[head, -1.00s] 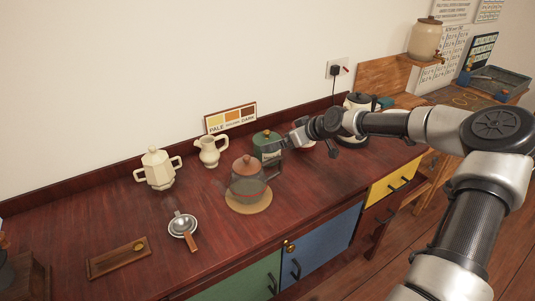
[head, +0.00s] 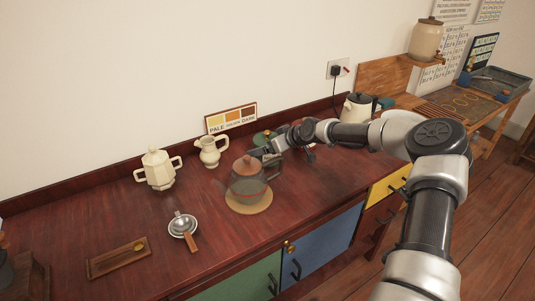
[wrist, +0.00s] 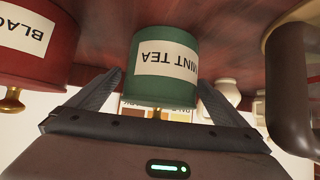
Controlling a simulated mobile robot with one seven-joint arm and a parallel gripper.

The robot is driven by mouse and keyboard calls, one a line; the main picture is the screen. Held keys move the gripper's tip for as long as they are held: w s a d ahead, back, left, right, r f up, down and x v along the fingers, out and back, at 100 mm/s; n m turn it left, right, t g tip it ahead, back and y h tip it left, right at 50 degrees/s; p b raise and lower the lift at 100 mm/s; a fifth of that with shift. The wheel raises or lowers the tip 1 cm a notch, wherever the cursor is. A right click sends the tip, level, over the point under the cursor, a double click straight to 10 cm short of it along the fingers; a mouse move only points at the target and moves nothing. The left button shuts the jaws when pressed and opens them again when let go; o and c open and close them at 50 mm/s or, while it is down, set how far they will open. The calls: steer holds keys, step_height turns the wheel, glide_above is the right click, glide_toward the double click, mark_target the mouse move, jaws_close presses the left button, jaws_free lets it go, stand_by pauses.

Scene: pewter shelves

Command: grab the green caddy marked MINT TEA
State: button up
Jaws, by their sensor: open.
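The green caddy (wrist: 165,92) with a white MINT TEA label appears upside down in the wrist view, because that picture is inverted. It fills the middle of that view, between the tips of my gripper's two fingers (wrist: 160,80). My gripper is open, with one finger to each side of the caddy; I cannot tell whether either touches it. In the head view my gripper (head: 268,152) is at the caddy and hides most of its body. Only part of the green caddy (head: 262,137) shows there, standing on the dark red counter behind the teapot.
A red caddy (wrist: 35,45) is beside the green one. A cream jug (head: 209,151) and lidded cream pot (head: 158,169) stand left.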

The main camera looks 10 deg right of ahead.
steer(key=c, duration=1.3)
steer(key=shift+r, duration=0.15)
steer(key=shift+c, duration=0.9)
